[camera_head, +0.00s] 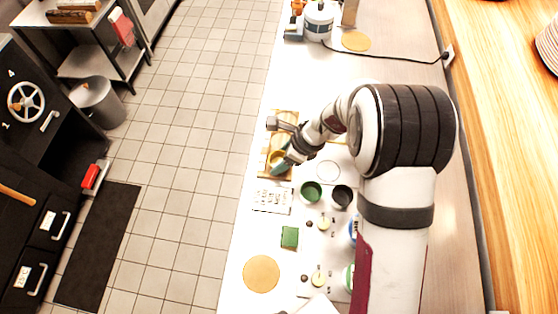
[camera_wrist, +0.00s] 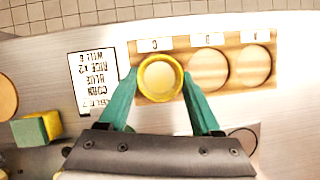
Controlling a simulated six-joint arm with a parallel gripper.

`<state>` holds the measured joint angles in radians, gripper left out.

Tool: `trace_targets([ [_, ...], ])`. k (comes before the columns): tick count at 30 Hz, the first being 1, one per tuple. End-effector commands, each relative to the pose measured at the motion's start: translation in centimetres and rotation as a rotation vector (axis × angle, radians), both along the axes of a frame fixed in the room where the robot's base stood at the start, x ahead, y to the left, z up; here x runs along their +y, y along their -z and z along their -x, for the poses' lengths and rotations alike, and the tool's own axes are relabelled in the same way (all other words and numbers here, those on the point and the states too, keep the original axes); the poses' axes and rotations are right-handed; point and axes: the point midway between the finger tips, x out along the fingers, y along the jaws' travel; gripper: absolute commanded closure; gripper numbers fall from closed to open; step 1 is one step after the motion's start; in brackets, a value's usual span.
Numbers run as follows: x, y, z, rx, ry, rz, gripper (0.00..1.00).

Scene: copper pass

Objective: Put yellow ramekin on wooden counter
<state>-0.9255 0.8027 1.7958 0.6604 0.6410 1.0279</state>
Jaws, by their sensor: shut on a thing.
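The yellow ramekin (camera_wrist: 160,78) sits between the two green fingers of my gripper (camera_wrist: 160,80) in the wrist view. The fingers are shut on its sides. It covers the slot under label C of a wooden board (camera_wrist: 238,90); I cannot tell whether it rests in the slot or is held just above it. In the head view the ramekin (camera_head: 276,157) is partly hidden by my gripper (camera_head: 281,164), over the board (camera_head: 289,116) at the white worktop's left edge. A pale wooden counter (camera_head: 492,110) runs along the right side, beyond my arm.
A dark green cup (camera_head: 311,192) and a black cup (camera_head: 342,195) stand near the board. A printed card (camera_head: 271,198), a green block (camera_head: 290,237) and a round tan disc (camera_head: 261,273) lie on the worktop. Stacked plates (camera_head: 549,46) stand on the wooden counter, whose middle is clear.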

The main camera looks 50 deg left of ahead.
Motion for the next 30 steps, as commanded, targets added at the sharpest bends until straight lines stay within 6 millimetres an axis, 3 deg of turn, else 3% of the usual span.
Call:
trace_targets([
  [8, 0.0, -0.5, 0.0, 0.000, 0.000, -0.001, 1.00],
  [15, 0.1, -4.4, -0.1, -0.004, -0.001, -0.005, 1.00],
  [24, -6.0, -8.4, -4.0, -0.001, 0.005, -0.002, 1.00],
  [30, -9.0, -10.5, -6.0, -0.001, 0.003, -0.001, 1.00],
])
